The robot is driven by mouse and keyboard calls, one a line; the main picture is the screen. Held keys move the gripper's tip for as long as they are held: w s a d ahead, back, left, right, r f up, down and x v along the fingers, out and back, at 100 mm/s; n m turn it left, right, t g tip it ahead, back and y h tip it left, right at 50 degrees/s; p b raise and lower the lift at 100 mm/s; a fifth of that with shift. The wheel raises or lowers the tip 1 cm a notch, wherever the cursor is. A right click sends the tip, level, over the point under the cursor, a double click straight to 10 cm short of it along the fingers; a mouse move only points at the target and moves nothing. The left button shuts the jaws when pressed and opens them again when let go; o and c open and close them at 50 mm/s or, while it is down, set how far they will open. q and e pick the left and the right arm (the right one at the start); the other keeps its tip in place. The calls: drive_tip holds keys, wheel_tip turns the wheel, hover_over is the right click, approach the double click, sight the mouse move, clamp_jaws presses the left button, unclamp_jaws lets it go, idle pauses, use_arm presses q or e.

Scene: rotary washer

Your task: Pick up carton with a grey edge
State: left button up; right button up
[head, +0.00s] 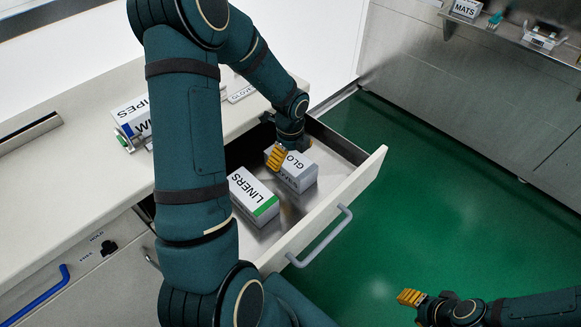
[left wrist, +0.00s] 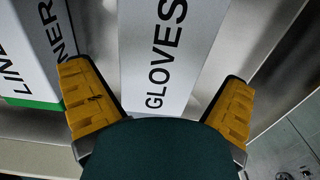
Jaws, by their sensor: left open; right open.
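A white carton lettered GLOVES (head: 300,175) lies in the open drawer; its edge looks pale grey. In the left wrist view the GLOVES carton (left wrist: 170,45) fills the space between my yellow fingers. My left gripper (head: 277,156) is open at the GLOVES carton, with the fingers on either side of it; the left wrist view shows the same gripper (left wrist: 158,105). I cannot tell whether the fingers touch it. My right gripper (head: 411,297) is open and empty, low at the right over the green floor.
A LINERS carton (head: 254,194) with a green edge lies left of the GLOVES carton in the drawer (head: 335,203). A MATS box (head: 466,9) is on the far shelf. The green floor (head: 450,170) is clear.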

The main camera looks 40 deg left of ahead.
sight(291, 158)
use_arm(q)
wheel_tip(291, 158, down, 3)
drive_tip(key=shift+f+b, duration=0.15)
drive_tip(key=shift+b, duration=0.25)
drive_tip(key=c, duration=1.1)
